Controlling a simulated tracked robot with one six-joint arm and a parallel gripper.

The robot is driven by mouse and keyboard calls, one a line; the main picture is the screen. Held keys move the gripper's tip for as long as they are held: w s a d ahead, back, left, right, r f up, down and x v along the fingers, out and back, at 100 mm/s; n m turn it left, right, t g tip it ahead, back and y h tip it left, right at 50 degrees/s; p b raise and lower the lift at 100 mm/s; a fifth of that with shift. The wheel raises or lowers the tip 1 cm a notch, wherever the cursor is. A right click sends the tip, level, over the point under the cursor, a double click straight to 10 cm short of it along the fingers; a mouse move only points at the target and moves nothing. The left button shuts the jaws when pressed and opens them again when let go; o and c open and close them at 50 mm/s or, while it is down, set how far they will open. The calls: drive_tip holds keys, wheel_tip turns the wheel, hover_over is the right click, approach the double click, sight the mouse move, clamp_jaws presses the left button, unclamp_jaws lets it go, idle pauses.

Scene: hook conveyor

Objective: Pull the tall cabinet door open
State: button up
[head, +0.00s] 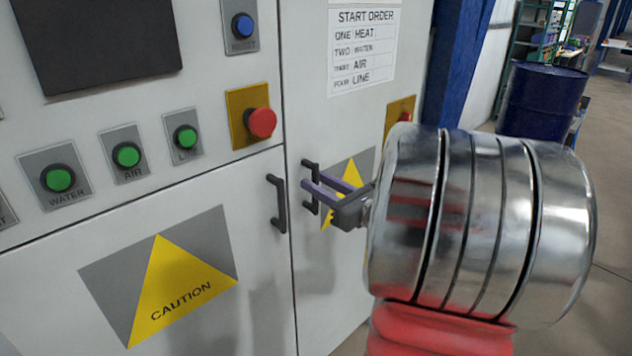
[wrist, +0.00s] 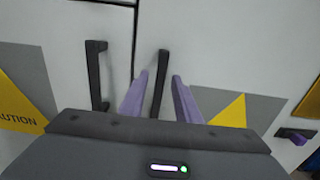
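The tall cabinet door (head: 313,120) is the white panel right of the seam, bearing the start order sign; it looks closed. Its black upright handle (head: 308,187) is near the seam, and it also shows in the wrist view (wrist: 159,85). My gripper (head: 311,194) has purple fingers and is at this handle. In the wrist view my gripper (wrist: 159,75) is open, with one finger on each side of the handle and a visible gap to each. The handle's lower end is partly hidden behind my gripper body.
A second black handle (head: 277,203) is just left of the seam, on the panel with the caution sign (head: 165,275). Red (head: 262,122) and green buttons sit above. A dark blue barrel (head: 543,105) stands on the floor at right. A small latch-like part (wrist: 295,135) is at the wrist view's right.

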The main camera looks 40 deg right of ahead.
drive_tip(key=shift+w, duration=0.75)
clamp_jaws()
drive_tip(key=shift+d, duration=0.1)
